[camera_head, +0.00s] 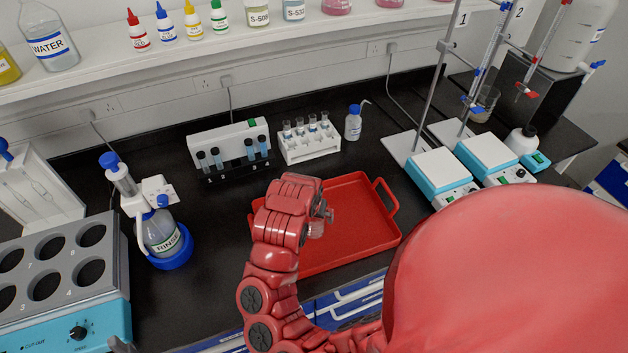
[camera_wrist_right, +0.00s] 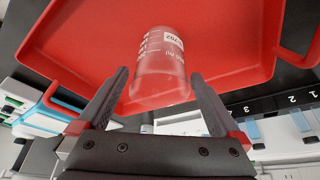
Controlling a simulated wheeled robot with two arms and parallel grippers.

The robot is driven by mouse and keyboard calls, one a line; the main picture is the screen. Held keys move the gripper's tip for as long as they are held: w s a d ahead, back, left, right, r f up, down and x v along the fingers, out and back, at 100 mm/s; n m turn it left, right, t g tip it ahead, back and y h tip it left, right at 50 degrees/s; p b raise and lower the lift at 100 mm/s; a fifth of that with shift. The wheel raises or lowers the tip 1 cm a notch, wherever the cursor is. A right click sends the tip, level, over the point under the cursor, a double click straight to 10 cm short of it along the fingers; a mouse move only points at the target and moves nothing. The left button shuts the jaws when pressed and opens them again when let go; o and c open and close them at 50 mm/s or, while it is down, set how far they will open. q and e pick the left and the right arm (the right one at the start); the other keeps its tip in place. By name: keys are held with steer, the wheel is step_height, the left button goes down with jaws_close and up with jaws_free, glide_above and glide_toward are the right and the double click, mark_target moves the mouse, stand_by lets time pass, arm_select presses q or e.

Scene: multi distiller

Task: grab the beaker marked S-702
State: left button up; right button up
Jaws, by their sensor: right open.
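The clear glass beaker (camera_wrist_right: 160,75) stands over the red tray (camera_wrist_right: 85,40) in the right wrist view. Its white label shows "702" turned over, with white graduation marks beside it. My right gripper (camera_wrist_right: 160,85) is open, with one dark finger on each side of the beaker. In the head view the beaker (camera_head: 316,229) is partly hidden by my red right arm, and my right gripper (camera_head: 324,212) is mostly covered too. The red tray (camera_head: 375,225) lies on the black bench. My left gripper is not in view.
Behind the tray are a white tube rack (camera_head: 310,148) and a blue-capped bottle (camera_head: 353,124). A rinse bottle (camera_head: 163,232) stands left of it. Two blue-and-white hotplates (camera_head: 440,172) with stands are to the right. Bare bench lies between the rinse bottle and tray.

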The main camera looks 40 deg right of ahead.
steer(key=p+x, duration=0.1)
steer(key=x, duration=0.2)
steer(key=shift+f, duration=0.1)
steer(key=shift+w+d+f, duration=0.15)
steer(key=shift+w+f, duration=0.1)
steer(key=shift+f, duration=0.15)
steer(key=c, duration=1.2)
steer(key=shift+r, duration=0.1)
